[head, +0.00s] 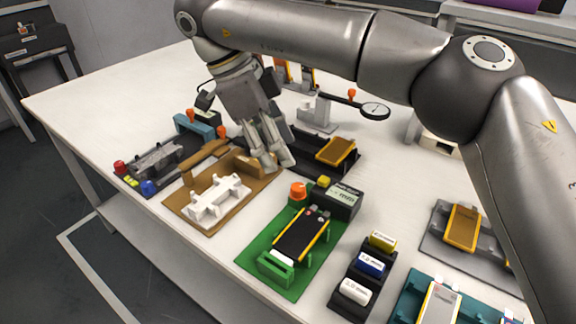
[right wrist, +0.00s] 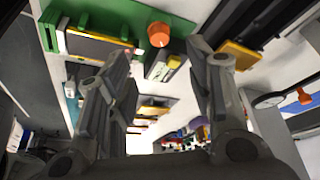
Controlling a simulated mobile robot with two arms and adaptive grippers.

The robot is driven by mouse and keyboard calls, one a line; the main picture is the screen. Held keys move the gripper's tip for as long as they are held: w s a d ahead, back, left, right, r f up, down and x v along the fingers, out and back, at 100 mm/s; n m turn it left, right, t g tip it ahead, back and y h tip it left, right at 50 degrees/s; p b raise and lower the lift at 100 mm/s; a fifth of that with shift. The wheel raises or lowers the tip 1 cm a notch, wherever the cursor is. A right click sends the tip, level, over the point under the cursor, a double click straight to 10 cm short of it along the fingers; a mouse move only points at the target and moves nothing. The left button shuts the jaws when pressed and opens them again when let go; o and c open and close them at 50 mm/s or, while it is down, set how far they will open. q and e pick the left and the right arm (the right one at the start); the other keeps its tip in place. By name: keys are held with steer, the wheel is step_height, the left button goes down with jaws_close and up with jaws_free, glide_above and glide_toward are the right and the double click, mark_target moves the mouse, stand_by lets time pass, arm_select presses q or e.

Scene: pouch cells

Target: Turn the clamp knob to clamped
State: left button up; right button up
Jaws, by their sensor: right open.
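An orange knob (head: 298,190) stands at the back left corner of a green fixture (head: 262,246). A dark pouch cell (head: 301,234) with yellow edges lies on this fixture, beside a black box with a display (head: 337,199). My right gripper (head: 281,162) is open and empty, pointing down a little behind and left of the knob, apart from it. In the right wrist view the orange knob (right wrist: 160,34) shows between the two spread fingertips (right wrist: 160,52), farther off. Any mark for the knob's setting is too small to read. My left gripper is out of view.
A brown fixture with a white part (head: 218,202) lies left of the green one. A black fixture with an orange cell (head: 336,150) is behind. A black rack with several small blocks (head: 354,291) stands right. A dial gauge (head: 374,111) sticks out behind.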

steer(key=shift+v, duration=1.3)
